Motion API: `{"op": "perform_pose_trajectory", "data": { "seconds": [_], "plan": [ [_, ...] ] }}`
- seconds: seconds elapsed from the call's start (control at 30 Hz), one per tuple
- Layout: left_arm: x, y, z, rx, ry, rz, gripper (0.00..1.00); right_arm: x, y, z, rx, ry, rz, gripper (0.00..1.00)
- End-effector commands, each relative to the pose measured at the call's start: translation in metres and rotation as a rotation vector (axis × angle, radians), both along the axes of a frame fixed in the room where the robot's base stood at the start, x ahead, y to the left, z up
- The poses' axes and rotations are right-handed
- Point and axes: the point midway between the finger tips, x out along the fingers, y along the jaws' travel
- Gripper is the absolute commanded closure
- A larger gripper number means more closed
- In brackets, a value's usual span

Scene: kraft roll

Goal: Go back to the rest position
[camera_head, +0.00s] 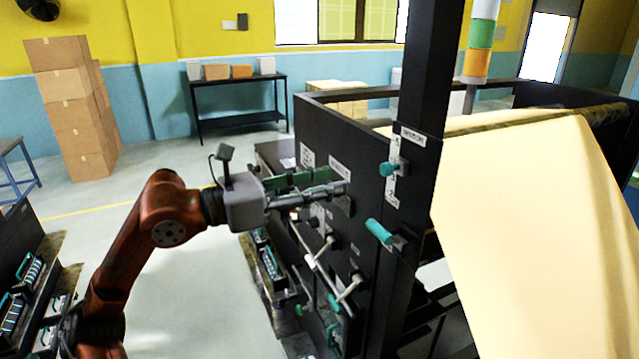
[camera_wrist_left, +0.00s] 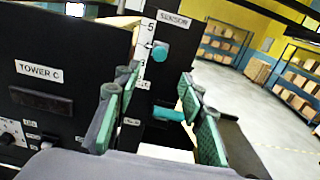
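My left gripper (camera_head: 335,181) is in front of the black machine panel (camera_head: 368,170), with its orange arm coming in from the lower left. Its two green-padded fingers stand apart in the left wrist view (camera_wrist_left: 159,85), with nothing held between them. My right gripper is not in view.
A wide kraft paper sheet (camera_head: 530,190) hangs at the right. Metal levers (camera_head: 318,262) stick out of the panel below my gripper. Stacked cartons (camera_head: 75,105) and a black table (camera_head: 238,83) stand far back. The floor (camera_head: 190,280) between arm and machine is clear.

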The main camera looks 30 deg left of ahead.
Motion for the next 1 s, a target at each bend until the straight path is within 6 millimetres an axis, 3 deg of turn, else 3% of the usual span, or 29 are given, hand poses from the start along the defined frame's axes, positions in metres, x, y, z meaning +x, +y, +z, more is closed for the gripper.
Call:
{"op": "perform_pose_trajectory", "data": {
  "seconds": [0.7,0.77,0.87,1.0],
  "plan": [
    [-0.004,0.007,-0.003,-0.015,0.01,-0.004,0.63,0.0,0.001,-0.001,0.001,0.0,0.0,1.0],
    [0.005,0.013,-0.01,-0.061,0.037,-0.016,0.63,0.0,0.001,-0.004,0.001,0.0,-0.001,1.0],
    [0.034,0.032,-0.036,-0.218,0.125,-0.051,0.63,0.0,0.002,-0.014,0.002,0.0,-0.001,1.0],
    [0.091,0.081,-0.096,-0.537,0.277,-0.079,0.63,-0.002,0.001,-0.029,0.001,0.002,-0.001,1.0]
  ]
}}
